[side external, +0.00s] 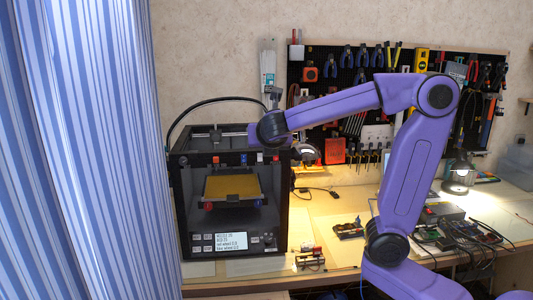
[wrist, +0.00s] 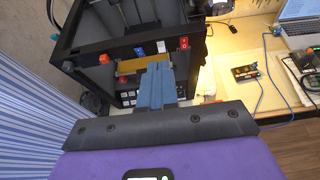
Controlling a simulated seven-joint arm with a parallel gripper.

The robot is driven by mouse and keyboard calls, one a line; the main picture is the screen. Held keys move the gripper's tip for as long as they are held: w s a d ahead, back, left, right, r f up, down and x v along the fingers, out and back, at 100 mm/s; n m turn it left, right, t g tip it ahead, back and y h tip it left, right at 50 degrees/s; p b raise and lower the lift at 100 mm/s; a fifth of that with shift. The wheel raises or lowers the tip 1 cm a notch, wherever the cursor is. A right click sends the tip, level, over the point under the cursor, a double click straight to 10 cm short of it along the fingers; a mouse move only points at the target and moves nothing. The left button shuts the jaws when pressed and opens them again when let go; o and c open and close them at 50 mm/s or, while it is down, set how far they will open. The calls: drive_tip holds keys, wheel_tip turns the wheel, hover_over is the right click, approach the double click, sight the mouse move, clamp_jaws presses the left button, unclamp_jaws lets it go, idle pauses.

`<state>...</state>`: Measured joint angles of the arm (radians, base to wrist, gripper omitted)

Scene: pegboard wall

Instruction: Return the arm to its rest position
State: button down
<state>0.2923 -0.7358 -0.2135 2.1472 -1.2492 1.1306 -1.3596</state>
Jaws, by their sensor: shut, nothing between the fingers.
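My gripper (wrist: 158,70) shows in the wrist view as blue-grey fingers pressed together, with nothing between them. It points towards the front of a black-framed 3D printer (side external: 184,215), which also shows in the wrist view (wrist: 75,45). In the side view my purple arm (side external: 400,165) rises from the lower right, bends at the elbow and reaches left. Its wrist (side external: 272,129) is at the height of the printer's top front edge. The fingers are hard to make out in the side view.
A striped curtain (side external: 85,150) hangs at the left. A pegboard (side external: 345,57) with tools covers the back wall. The workbench (side external: 330,232) holds small electronics (side external: 349,230), a lamp (side external: 458,178) and cables. A laptop (wrist: 298,12) shows in the wrist view.

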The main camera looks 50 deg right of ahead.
drive_tip(key=s+a+f+m+g+y, duration=0.4)
drive_tip(key=s+a+f+m+y, duration=0.3)
drive_tip(key=s+f, duration=0.45)
drive_tip(key=s+a+f+m+g+y, duration=0.1)
drive_tip(key=s+a+f+m+g, duration=0.1)
drive_tip(key=s, duration=0.7)
drive_tip(key=s+a+f+m+g+y, duration=0.1)
drive_tip(key=s+a+f+m+g, duration=0.2)
drive_tip(key=s+f+m, duration=0.2)
drive_tip(key=s, duration=0.3)
drive_tip(key=shift+s+a+y, duration=0.15)
drive_tip(key=shift+s+y, duration=0.15)
drive_tip(key=shift+s, duration=0.1)
